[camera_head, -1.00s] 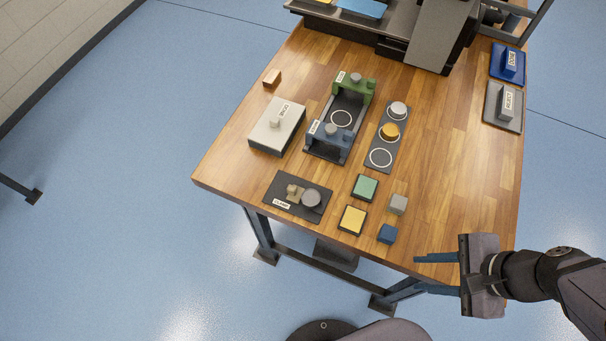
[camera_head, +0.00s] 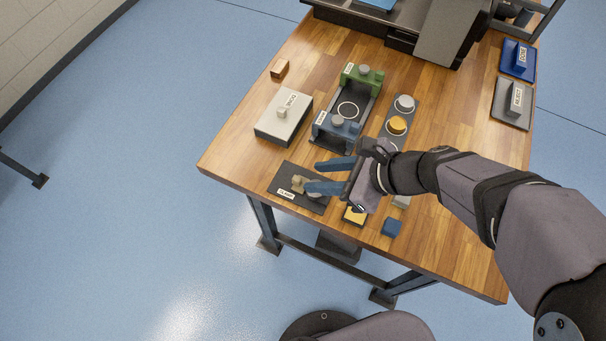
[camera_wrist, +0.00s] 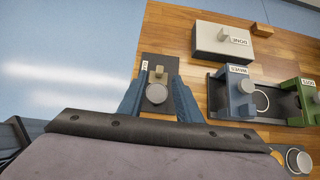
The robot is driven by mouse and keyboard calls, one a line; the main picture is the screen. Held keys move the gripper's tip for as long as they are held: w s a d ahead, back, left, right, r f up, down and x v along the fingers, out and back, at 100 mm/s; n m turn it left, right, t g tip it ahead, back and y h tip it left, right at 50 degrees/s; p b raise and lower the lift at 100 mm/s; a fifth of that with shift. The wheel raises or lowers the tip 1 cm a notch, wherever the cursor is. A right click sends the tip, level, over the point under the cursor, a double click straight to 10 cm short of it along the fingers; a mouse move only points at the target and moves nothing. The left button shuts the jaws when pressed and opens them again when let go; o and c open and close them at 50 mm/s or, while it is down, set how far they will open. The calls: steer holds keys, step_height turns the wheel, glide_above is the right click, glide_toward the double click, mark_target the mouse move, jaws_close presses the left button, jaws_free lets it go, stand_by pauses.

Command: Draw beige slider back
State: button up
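The beige slider (camera_head: 299,184) is a small tan block on a dark plate (camera_head: 287,192) with a white label, near the table's front left edge. A grey round disc sits beside it, partly covered by a finger in the head view; it shows in the wrist view (camera_wrist: 156,94). My gripper (camera_head: 314,177) is open and empty over this plate. In the wrist view its fingers point toward the slider (camera_wrist: 159,75), which appears between and just past the fingertips. The disc appears between the fingers. I cannot tell the fingertips' height above the plate, and no contact is clear.
A white box (camera_head: 283,117) stands behind the plate. Beside it is a press with a blue bracket (camera_head: 336,130) and a green bracket (camera_head: 362,78). A yellow block (camera_head: 355,216) and a blue block (camera_head: 391,228) lie right of the plate. My arm crosses the table's right side.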

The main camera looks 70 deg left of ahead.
mark_target(297, 178)
steer(key=shift+x, duration=3.2)
jaws_close()
